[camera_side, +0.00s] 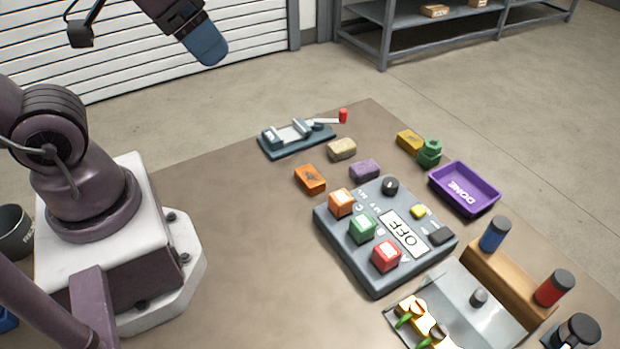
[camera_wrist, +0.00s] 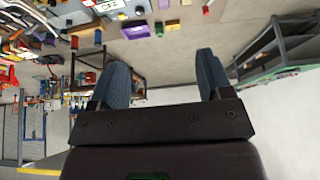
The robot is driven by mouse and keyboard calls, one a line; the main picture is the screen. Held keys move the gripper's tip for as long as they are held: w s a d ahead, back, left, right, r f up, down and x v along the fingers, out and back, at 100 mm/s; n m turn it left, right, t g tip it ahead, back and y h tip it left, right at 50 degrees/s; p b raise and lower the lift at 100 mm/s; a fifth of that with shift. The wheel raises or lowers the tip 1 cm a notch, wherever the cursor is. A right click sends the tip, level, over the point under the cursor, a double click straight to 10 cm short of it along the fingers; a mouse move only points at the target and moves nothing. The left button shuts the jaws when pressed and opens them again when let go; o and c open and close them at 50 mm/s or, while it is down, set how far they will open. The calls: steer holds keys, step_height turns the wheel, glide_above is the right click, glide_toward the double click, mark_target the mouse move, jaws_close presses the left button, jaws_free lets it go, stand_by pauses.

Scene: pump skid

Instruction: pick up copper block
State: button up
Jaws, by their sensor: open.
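The copper block is most likely the orange-brown block (camera_side: 310,179) with a dark mark on top. It lies flat on the brown table, left of the control box, in the side view. My gripper (camera_side: 206,48) is high at the upper left of the side view, well above and away from the block. I cannot pick out the copper block for sure in the wrist view.
Near the block are a tan block (camera_side: 341,149), a purple block (camera_side: 364,170) and a clamp (camera_side: 297,137). A control box (camera_side: 376,284) with coloured buttons stands to the right. A purple tray (camera_side: 465,188) and a yellow block (camera_side: 409,140) are farther right.

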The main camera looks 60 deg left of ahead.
steer(key=m+g, duration=0.6)
steer(key=m, duration=1.2)
glide_above(310, 175)
step_height(310, 175, down, 22)
steer(key=f, duration=0.7)
steer(key=shift+d, duration=0.2)
steer(key=shift+a+f, duration=0.2)
steer(key=shift+f, duration=2.55)
steer(key=c, duration=0.9)
